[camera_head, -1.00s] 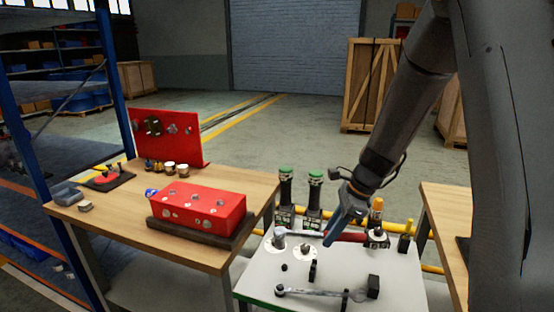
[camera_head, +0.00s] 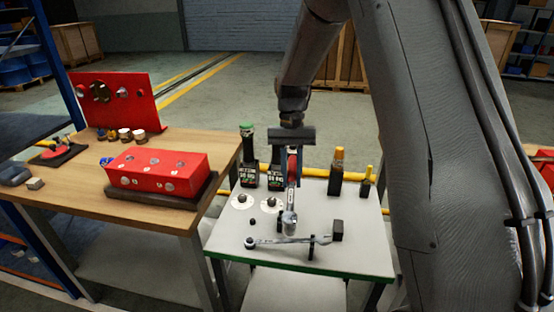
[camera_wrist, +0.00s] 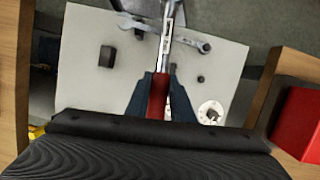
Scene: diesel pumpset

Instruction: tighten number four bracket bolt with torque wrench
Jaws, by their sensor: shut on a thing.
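My gripper (camera_head: 292,168) is shut on the red handle of the torque wrench (camera_head: 291,205), over the white table. The wrench's silver shaft and head point towards the front of the table. In the wrist view the blue fingers of my gripper (camera_wrist: 160,92) close on the red handle, and the silver shaft of the wrench (camera_wrist: 169,38) runs up the picture. The red block (camera_head: 158,168) with several round bolt heads sits on a dark base on the wooden bench to the left. I cannot tell which bolt is number four.
A spanner (camera_head: 285,241) lies across black stands by a black block (camera_head: 337,230). White discs (camera_head: 242,202) lie left of the wrench. A red panel (camera_head: 118,100) stands on the bench.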

